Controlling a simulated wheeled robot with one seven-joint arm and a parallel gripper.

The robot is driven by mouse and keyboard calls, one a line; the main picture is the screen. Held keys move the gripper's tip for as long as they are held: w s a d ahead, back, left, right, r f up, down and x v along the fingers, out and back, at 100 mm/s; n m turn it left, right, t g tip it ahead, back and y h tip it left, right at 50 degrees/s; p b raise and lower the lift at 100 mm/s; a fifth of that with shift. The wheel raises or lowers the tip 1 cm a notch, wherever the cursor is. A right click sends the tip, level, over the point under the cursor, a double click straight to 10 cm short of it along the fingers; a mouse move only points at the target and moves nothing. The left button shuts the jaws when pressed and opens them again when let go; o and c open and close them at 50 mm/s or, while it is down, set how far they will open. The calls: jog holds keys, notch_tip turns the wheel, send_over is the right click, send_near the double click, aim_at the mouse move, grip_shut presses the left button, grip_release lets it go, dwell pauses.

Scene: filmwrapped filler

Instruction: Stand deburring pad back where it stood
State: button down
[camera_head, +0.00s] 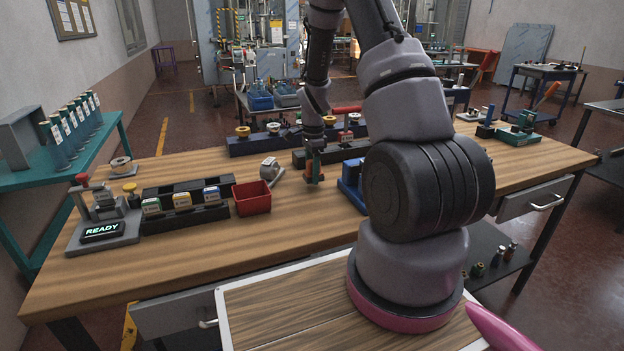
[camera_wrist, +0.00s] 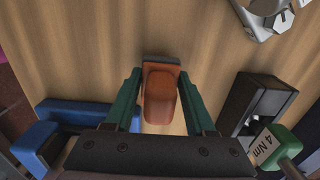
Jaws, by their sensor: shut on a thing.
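The deburring pad looks to be the orange-brown block (camera_wrist: 160,95) between my fingers in the wrist view. My gripper (camera_wrist: 160,100) has its two green fingers shut on the block's sides. In the head view my gripper (camera_head: 314,176) points straight down over the middle of the wooden table, with a little of the orange block (camera_head: 321,178) showing. The block is low over bare wood; I cannot tell whether it touches the table. Its far end shows a darker, flat plate.
A blue holder (camera_head: 351,186) stands close right of my gripper, partly behind my arm. A dark rack (camera_head: 300,158) is just behind. A grey-white tape dispenser (camera_head: 270,168) and red bin (camera_head: 251,198) are left. The table front is clear.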

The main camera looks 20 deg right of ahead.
jog(key=shift+f, duration=1.1)
jog(key=shift+f, duration=0.2)
jog(key=shift+c, duration=1.2)
grip_release()
jog(key=shift+r, duration=0.15)
